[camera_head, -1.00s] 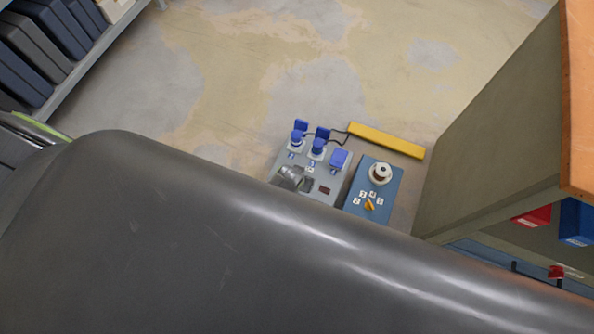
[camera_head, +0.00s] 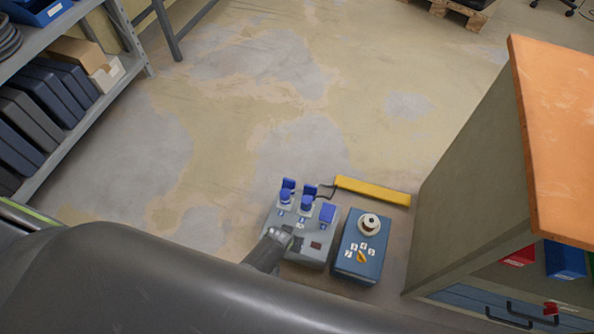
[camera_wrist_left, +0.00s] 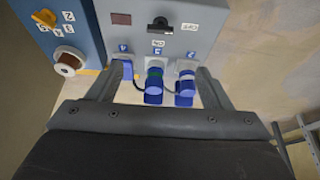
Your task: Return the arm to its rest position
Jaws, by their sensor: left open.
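My left arm (camera_head: 190,285), a broad dark grey shape, covers the lower left of the head view. A grey end part of that arm (camera_head: 266,252) shows at the left edge of the grey socket box (camera_head: 282,219). In the left wrist view my left gripper (camera_wrist_left: 163,70) is open, its fingers wide apart with nothing held between them. Two round blue plugs (camera_wrist_left: 153,90) on the grey box show beyond and between the fingers. In the head view these plugs (camera_head: 306,203) stand upright in their sockets beside a shut blue lid (camera_head: 327,213). My right gripper is out of view.
A blue box (camera_head: 360,250) with a white round fitting and yellow knob stands right of the grey one. A yellow bar (camera_head: 372,190) lies behind. An orange-topped cabinet (camera_head: 560,130) stands at right, a shelf (camera_head: 70,135) at left. The floor between is clear.

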